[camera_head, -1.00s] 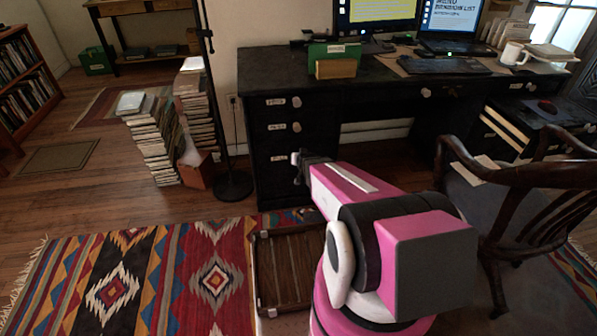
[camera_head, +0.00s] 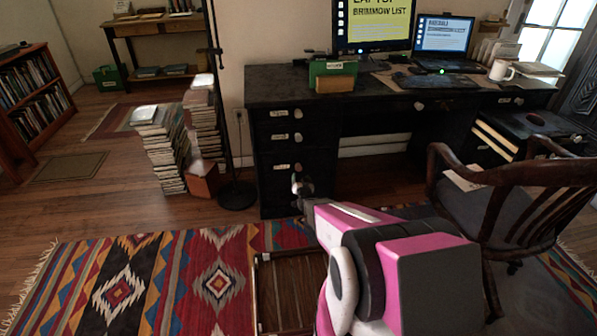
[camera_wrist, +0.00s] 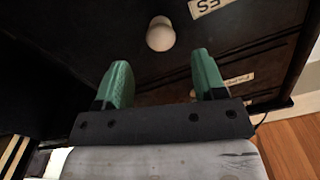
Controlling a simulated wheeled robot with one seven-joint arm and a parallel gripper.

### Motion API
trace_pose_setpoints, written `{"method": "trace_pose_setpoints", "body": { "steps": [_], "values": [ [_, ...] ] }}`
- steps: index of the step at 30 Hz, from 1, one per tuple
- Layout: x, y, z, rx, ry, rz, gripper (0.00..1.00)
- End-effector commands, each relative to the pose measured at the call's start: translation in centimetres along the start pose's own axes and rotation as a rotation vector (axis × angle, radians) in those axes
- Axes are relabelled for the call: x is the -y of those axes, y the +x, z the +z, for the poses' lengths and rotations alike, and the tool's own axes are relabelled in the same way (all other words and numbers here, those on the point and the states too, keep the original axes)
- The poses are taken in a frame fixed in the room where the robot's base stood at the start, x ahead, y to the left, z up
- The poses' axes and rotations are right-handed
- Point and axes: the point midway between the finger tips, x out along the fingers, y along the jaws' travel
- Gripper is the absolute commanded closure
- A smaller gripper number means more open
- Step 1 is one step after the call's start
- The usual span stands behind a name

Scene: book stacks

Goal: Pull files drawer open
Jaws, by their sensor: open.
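The black desk (camera_head: 300,90) has a left pedestal with a column of closed drawers, each with a pale knob and a paper label. The lower labelled drawer (camera_head: 268,180) has its label (camera_head: 281,166) left of its knob (camera_head: 297,167). My gripper (camera_head: 301,184) is just in front of this drawer in the head view. In the wrist view my gripper (camera_wrist: 157,75) is open, its two green fingers apart and empty. A round knob (camera_wrist: 160,34) shows beyond the fingertips, roughly between them and not visibly touched. A partly cut-off label (camera_wrist: 208,6), upside down, reads "ES".
A wooden chair (camera_head: 510,190) stands right of my arm. A floor lamp base (camera_head: 237,195) and book stacks (camera_head: 165,155) are left of the pedestal. A slatted wooden tray (camera_head: 287,295) lies on the patterned rug (camera_head: 120,285) before the desk.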

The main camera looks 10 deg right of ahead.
Motion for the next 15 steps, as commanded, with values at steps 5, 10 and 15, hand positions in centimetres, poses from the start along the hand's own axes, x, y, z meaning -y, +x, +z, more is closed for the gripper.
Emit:
{"method": "trace_pose_setpoints", "body": {
  "steps": [5,10,15],
  "values": [
    [-0.1,3.6,0.2,-0.001,0.0,0.0,0.36],
    [-0.1,6.3,0.2,0.0,-0.001,0.0,0.36],
    [0.0,7.5,0.0,0.0,-0.001,0.0,0.36]
  ]
}}
